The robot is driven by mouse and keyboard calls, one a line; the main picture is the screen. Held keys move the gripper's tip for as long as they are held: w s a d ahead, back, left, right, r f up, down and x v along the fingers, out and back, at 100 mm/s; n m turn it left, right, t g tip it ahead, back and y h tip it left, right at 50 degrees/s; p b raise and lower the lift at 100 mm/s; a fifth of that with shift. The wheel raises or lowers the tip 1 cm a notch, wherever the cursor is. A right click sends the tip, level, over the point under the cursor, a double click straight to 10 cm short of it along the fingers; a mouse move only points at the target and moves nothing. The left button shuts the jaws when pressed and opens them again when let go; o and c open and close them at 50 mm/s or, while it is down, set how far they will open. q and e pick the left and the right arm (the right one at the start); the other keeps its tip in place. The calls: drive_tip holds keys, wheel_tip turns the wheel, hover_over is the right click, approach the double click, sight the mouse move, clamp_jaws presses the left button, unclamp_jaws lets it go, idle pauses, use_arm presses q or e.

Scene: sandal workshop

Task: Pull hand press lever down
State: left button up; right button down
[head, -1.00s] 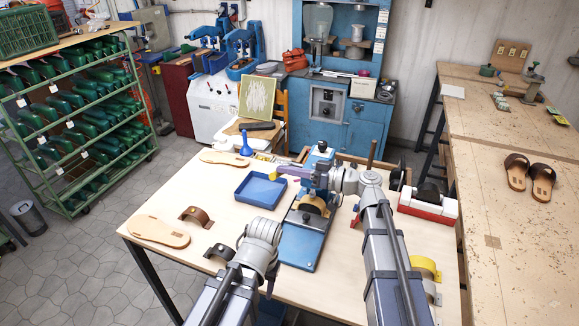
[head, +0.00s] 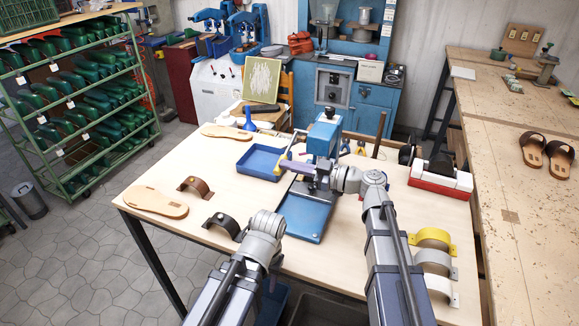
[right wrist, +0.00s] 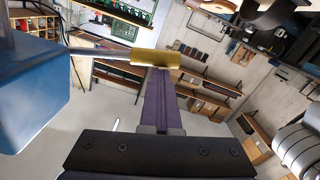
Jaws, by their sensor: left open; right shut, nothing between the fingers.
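The blue hand press (head: 325,138) stands on the work table with its blue base plate (head: 303,222) toward me. Its lever has a yellow grip (head: 284,156) on the press's left side; in the right wrist view the brass-coloured grip (right wrist: 142,57) crosses at the fingertips, with its rod running left to the blue press head (right wrist: 30,90). My right gripper (head: 300,168) is shut and empty, its purple fingers (right wrist: 163,103) at the grip. I cannot tell whether they touch it. My left gripper (head: 273,268) is low at the table's front edge, open, mostly hidden by its own wrist.
A blue tray (head: 243,168), a sole (head: 155,201) and brown and black straps (head: 222,225) lie left of the press. Yellow (head: 432,236) and pale straps lie right, below a red-and-white box (head: 440,182). The right bench holds sandals (head: 546,155).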

use_arm(q)
drive_tip(key=shift+f, duration=0.45)
use_arm(e)
drive_tip(key=shift+d+f+h, duration=0.1)
drive_tip(key=shift+f+h, duration=0.2)
drive_tip(key=shift+f, duration=0.4)
use_arm(q)
drive_tip(key=shift+s, duration=0.1)
use_arm(e)
drive_tip(key=shift+d, duration=0.1)
use_arm(q)
drive_tip(key=shift+w+r, duration=0.25)
use_arm(e)
drive_tip(key=v, duration=0.8)
drive_tip(key=shift+r, duration=0.25)
drive_tip(key=shift+s, duration=0.1)
